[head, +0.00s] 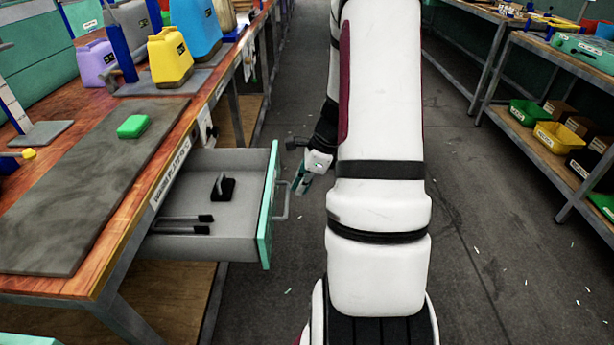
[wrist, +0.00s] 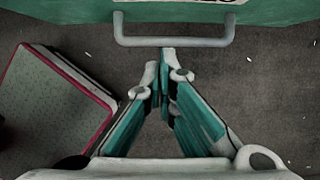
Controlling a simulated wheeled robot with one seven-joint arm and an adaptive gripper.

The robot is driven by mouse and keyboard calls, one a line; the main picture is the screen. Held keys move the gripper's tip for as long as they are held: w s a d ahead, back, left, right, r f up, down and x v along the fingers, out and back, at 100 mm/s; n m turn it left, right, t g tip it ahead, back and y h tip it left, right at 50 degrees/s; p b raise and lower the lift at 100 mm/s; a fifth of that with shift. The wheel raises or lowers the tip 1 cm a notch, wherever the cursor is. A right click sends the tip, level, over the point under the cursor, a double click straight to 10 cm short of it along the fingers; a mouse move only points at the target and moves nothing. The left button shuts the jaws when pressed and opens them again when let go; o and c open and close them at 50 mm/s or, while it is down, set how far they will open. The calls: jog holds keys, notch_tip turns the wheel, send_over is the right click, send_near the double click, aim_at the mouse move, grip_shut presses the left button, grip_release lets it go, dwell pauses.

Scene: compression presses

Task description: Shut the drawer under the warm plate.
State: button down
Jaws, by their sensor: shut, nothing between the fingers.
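The drawer (head: 268,212) is pulled well out from under the wooden bench; its front is teal and its tray grey. Its pale bar handle (head: 283,203) faces my arm and also shows in the wrist view (wrist: 173,42). A flat dark grey plate (head: 75,205), probably the warm plate, lies on the bench above it. My gripper (head: 302,183) is shut and empty, just outside the drawer front. In the wrist view, my fingertips (wrist: 168,62) are together close to the handle; I cannot tell whether they touch it.
The drawer holds a small black item (head: 222,187) and two dark-handled tools (head: 185,223). A green block (head: 133,126) rests on the plate. Coloured jugs (head: 170,57) stand farther along the bench. A shelf with bins (head: 560,140) is at right.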

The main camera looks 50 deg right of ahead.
aim_at(286, 203)
jog(key=shift+w+a+f, duration=0.1)
jog(key=shift+w+a, duration=0.55)
jog(key=shift+w, duration=0.2)
jog(key=shift+w+a+f, duration=0.1)
jog(key=shift+w+a, duration=0.55)
jog(key=shift+w, duration=0.15)
jog(key=w+a+p, duration=0.4)
jog(key=w+a, duration=1.1)
jog(key=w, duration=0.4)
jog(key=shift+w+a, duration=0.2)
jog(key=shift+w, duration=0.1)
jog(key=s+d+r+p, duration=0.2)
jog(key=s+d+r, duration=0.3)
jog(key=r, duration=0.4)
jog(key=shift+s+r, duration=0.15)
jog(key=shift+s, duration=0.5)
